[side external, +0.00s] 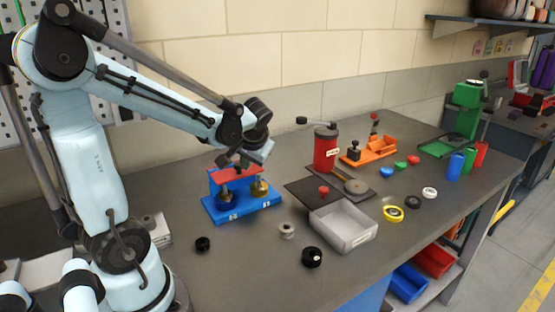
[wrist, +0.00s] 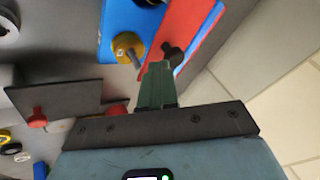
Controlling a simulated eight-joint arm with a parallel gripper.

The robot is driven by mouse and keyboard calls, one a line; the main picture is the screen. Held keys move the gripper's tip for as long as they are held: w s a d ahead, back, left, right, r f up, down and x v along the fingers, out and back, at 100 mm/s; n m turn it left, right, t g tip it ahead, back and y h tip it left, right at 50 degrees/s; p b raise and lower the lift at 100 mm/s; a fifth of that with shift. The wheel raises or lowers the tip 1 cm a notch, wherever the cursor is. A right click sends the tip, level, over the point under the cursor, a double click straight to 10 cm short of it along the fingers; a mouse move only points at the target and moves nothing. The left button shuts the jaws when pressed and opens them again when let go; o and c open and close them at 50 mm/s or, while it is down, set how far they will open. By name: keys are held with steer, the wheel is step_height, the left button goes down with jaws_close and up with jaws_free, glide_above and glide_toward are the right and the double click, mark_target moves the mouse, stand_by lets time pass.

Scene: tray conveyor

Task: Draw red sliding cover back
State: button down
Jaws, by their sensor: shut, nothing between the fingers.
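The red sliding cover (side external: 232,175) lies on top of a blue fixture (side external: 243,208) in the side view. In the wrist view the red cover (wrist: 187,24) is a long strip with a black knob (wrist: 172,55) on it, above the blue fixture (wrist: 116,28). My gripper (side external: 238,162) is over the cover. In the wrist view my gripper (wrist: 156,66) shows green fingers shut together and empty, with tips right beside the knob. I cannot tell whether they touch it. A brass cylinder (side external: 259,188) stands below the cover; the wrist view also shows this cylinder (wrist: 127,45).
A grey open tray (side external: 343,228), a red canister (side external: 325,150) and a dark plate (side external: 312,193) stand to the right. Small rings and spools, such as a black spool (side external: 312,257), lie in front. The wall is behind; bare bench lies front left.

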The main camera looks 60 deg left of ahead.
mark_target(250, 172)
steer(key=a, duration=0.6)
steer(key=shift+w+d+r, duration=0.1)
steer(key=shift+w+d, duration=0.15)
steer(key=shift+d, duration=0.2)
steer(key=d, duration=0.1)
steer(key=w+d, duration=0.1)
steer(key=shift+w+d+r, duration=0.15)
steer(key=shift+d+r, duration=0.1)
steer(key=shift+d, duration=0.15)
steer(key=v, duration=1)
steer(key=shift+d, duration=0.15)
